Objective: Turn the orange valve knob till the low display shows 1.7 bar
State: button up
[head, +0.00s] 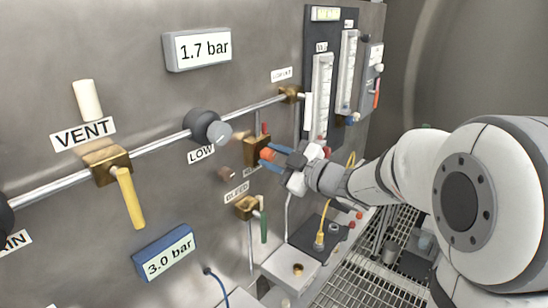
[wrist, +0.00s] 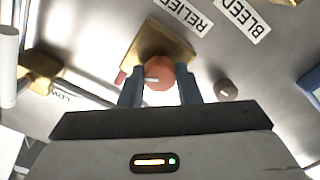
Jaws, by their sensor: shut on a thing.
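The orange valve knob (head: 266,154) sits on the front of a brass block (head: 252,150) on the steel wall. My gripper (head: 272,158) reaches it from the right, and its blue fingers are shut around the knob. In the wrist view the knob (wrist: 160,76) shows between the two fingertips (wrist: 160,88), with a pale mark on its left side. The label RELIEF (wrist: 186,22) is beside the block there. A white display (head: 197,48) above the pipe reads 1.7 bar. A blue display (head: 163,252) lower down reads 3.0 bar. A grey round part (head: 203,124) is above the label LOW (head: 201,154).
A yellow lever (head: 131,197) hangs below the label VENT (head: 83,135). A green-handled valve (head: 248,208) labelled BLEED is below the knob. Flow tubes (head: 322,95) on a dark panel stand close to the right. A metal grating (head: 355,285) is below my arm.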

jog(key=shift+f+n+b, duration=0.2)
jog(key=shift+n+b, duration=0.1)
jog(key=shift+b, duration=0.5)
jog(key=shift+r+n+b, duration=0.15)
jog(key=shift+n+b, duration=0.15)
jog(key=o, duration=1)
jog(key=shift+c, duration=0.2)
jog(key=b+v, duration=0.1)
jog(key=v, duration=0.6)
jog(key=shift+s+d, duration=0.25)
jog(key=shift+d, duration=0.1)
